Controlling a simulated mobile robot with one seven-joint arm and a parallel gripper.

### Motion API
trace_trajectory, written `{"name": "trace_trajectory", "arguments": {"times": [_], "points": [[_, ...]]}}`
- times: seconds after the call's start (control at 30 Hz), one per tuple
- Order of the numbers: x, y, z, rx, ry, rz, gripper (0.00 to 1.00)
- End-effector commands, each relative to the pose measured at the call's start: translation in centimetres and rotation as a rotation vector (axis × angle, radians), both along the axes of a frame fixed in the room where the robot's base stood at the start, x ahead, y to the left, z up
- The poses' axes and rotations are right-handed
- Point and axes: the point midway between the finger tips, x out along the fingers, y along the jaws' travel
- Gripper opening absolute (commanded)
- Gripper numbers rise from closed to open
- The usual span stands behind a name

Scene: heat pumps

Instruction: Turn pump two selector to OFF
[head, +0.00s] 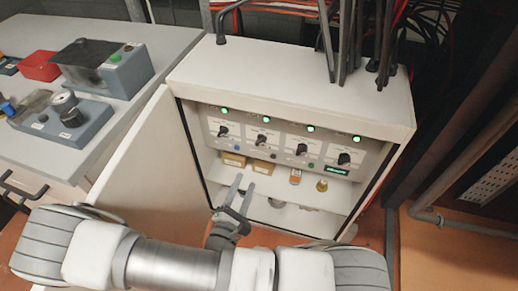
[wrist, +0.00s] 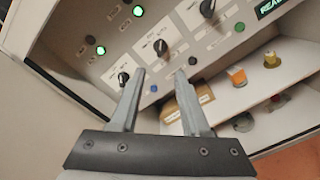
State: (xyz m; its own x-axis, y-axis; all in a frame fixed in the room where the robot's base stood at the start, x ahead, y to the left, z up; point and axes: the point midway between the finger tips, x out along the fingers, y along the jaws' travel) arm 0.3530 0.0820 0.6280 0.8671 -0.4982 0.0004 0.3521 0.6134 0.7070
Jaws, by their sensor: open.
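The control panel (head: 283,140) inside the open cabinet carries a row of black selector knobs, each below a lit green lamp. The second selector from the left (head: 262,138) is probably pump two's, but its label is too small to read. It also shows in the wrist view (wrist: 160,47), just beyond my fingertips; its exact setting is unclear. The leftmost selector (wrist: 123,78) lies close to the left finger. My gripper (head: 243,183) is open and empty, in front of the cabinet below the panel; its two fingers also show in the wrist view (wrist: 160,72), apart from the knobs.
The cabinet door (head: 150,175) stands open on the left. A workbench with grey devices (head: 70,122) is at left. Dark cables rise above the cabinet.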

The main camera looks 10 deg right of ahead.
Motion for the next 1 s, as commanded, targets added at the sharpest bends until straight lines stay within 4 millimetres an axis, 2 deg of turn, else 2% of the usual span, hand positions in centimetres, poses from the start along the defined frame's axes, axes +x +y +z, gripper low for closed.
{"name": "trace_trajectory", "arguments": {"times": [0.4, 0.6, 0.8, 1.0], "points": [[8.0, -4.7, -0.2, 0.000, -0.002, -0.005, 0.46], [11.0, -6.4, -0.2, 0.001, -0.002, -0.005, 0.46], [12.4, -7.2, -0.1, 0.002, 0.000, -0.004, 0.46], [12.6, -7.3, 0.0, 0.001, 0.000, -0.004, 0.46]]}}
